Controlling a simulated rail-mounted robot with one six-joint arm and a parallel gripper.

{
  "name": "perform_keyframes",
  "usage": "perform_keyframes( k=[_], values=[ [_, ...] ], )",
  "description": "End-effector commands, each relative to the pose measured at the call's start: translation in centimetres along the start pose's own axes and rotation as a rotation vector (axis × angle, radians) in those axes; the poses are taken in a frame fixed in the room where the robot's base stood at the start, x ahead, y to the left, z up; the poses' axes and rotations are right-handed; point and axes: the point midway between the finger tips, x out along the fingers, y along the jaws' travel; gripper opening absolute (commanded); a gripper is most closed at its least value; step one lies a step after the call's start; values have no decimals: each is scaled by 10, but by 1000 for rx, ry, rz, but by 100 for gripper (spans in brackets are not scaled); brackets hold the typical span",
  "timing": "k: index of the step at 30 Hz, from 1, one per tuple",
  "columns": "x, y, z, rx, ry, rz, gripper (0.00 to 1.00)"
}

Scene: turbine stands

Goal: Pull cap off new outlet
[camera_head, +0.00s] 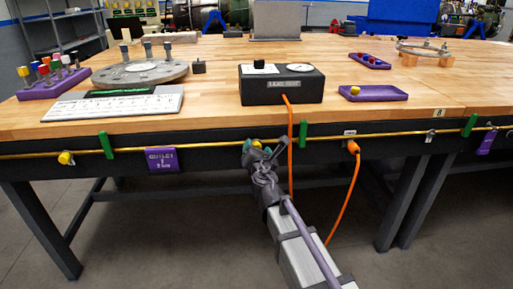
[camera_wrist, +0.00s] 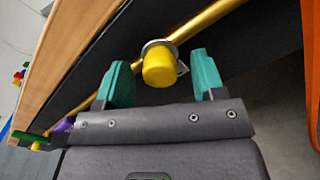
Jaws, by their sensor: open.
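A yellow cap (camera_wrist: 160,68) sits on a metal outlet fitting (camera_wrist: 158,44) on the brass pipe (camera_wrist: 208,20) in the wrist view. My gripper (camera_wrist: 165,80) is open, with one teal finger on each side of the cap and a visible gap to both. In the head view my gripper (camera_head: 257,147) is at the table's front edge, left of the orange hose, and a bit of yellow shows at its tip. Another yellow cap (camera_head: 66,158) is on the pipe at far left. Whether the fingers overlap the cap in depth is unclear.
An orange hose (camera_head: 291,150) hangs from the black gauge box (camera_head: 282,85) and loops to an orange connector (camera_head: 352,147) right of my gripper. Green clips (camera_head: 303,133) hold the pipe. A purple outlet label (camera_head: 162,160) hangs to the left. The space below the pipe is mostly open.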

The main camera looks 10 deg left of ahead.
Motion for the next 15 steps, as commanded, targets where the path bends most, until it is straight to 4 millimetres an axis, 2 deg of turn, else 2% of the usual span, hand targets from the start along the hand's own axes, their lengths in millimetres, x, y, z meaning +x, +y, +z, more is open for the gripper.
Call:
perform_keyframes(
  k=[15],
  values=[
    [1, 0, 0, 1, 0, 0, 63]
  ],
)
